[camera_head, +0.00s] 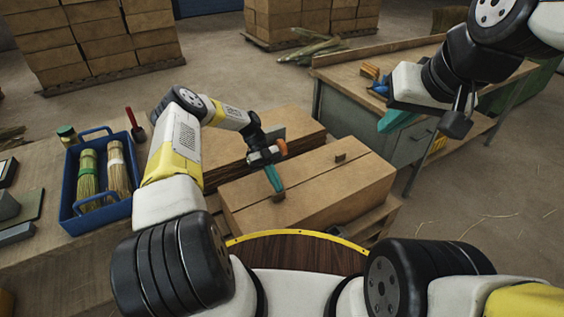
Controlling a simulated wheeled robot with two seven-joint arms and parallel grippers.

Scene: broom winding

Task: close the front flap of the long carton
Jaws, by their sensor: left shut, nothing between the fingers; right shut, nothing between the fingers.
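The long brown carton (345,198) lies in the middle of the view, and its top looks flat with a seam along it. My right gripper (396,121) is shut and empty, held in the air at the upper right, away from the carton.
Brown cardboard (299,124) lies directly behind the carton. A blue tray (70,199) with tied bristle bundles stands on the left table. A workbench (335,76) with a grey cabinet is behind right. Pallets of boxes (95,45) stand at the back. Floor at right is open.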

